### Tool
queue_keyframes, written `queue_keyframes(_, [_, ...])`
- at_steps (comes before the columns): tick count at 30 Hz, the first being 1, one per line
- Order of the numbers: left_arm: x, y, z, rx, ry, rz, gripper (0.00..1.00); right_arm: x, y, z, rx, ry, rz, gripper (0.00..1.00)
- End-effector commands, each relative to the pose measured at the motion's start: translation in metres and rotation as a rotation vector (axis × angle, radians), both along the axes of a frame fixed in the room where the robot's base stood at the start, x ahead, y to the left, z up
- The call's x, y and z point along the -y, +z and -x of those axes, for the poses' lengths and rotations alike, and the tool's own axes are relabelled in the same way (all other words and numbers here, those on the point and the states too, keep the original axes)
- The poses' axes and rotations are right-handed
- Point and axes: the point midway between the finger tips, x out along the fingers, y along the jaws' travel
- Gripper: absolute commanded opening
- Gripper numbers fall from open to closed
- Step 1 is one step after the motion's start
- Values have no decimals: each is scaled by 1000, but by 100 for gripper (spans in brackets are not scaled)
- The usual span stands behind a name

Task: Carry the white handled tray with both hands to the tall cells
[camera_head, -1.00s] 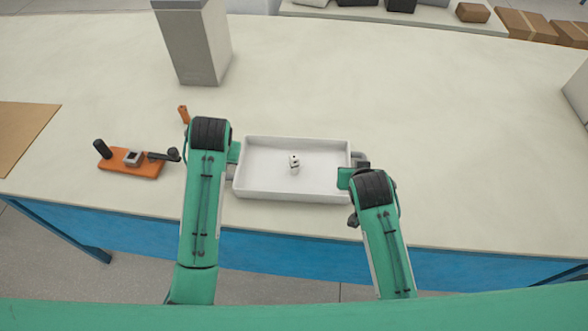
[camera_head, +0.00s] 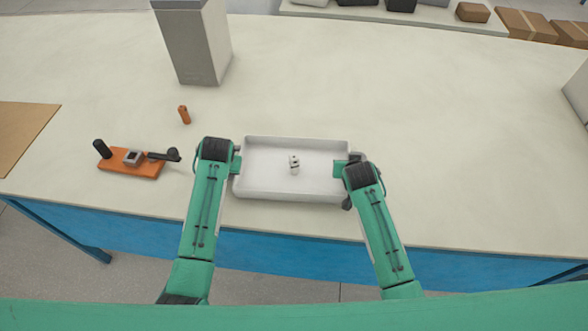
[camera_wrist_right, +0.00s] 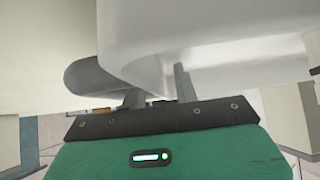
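The white tray (camera_head: 250,195) lies on the table in front of me in the head view. A small white piece with dark marks (camera_head: 294,163) stands inside it near the middle. My left gripper (camera_head: 237,163) is at the tray's left end, low beside the wall. My right gripper (camera_head: 348,163) is at the right end. In the right wrist view the tray wall (camera_wrist_right: 210,60) fills the top, with the right gripper's fingers (camera_wrist_right: 158,92) close under it and a rounded grey part (camera_wrist_right: 90,78) beside them. The handles and any grip on them are not clear. No group of tall cells is recognisable.
An orange fixture (camera_head: 130,168) with a black knob and lever lies left of my left arm. An orange cylinder (camera_head: 184,114) stands behind it, and a tall grey block (camera_head: 195,45) farther back. A brown mat (camera_head: 22,135) is far left. The table right of the tray is clear.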

Motion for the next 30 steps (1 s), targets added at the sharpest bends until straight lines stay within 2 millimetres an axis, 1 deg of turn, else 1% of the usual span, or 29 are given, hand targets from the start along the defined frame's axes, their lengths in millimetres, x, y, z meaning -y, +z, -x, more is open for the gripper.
queue_keyframes(6, [0, 0, 0, 0, 0, 0, 31, 0, 0, 0, 0, 0, 0, 30])
queue_keyframes(8, [0, 0, 0, 0, 0, 0, 21, 0, 0, 0, 0, 0, 0, 20])
queue_keyframes(9, [0, 0, 0, 0, 0, 0, 13, 0, 0, 0, 0, 0, 0, 12])
queue_keyframes(11, [0, 0, 0, 0, 0, 0, 1, 0, 0, 0, 0, 0, 0, 1])
queue_keyframes(12, [0, 0, 0, 0, 0, 0, 0, 0, 0, 0, 0, 0, 0, 0])
queue_keyframes(23, [0, 1, 0, 1, 0, 0, 0, 0, 1, 0, 1, 0, 0, 0])
queue_keyframes(30, [0, 11, 0, 1, 0, 0, 0, 0, 11, 0, 1, 1, -1, 0])
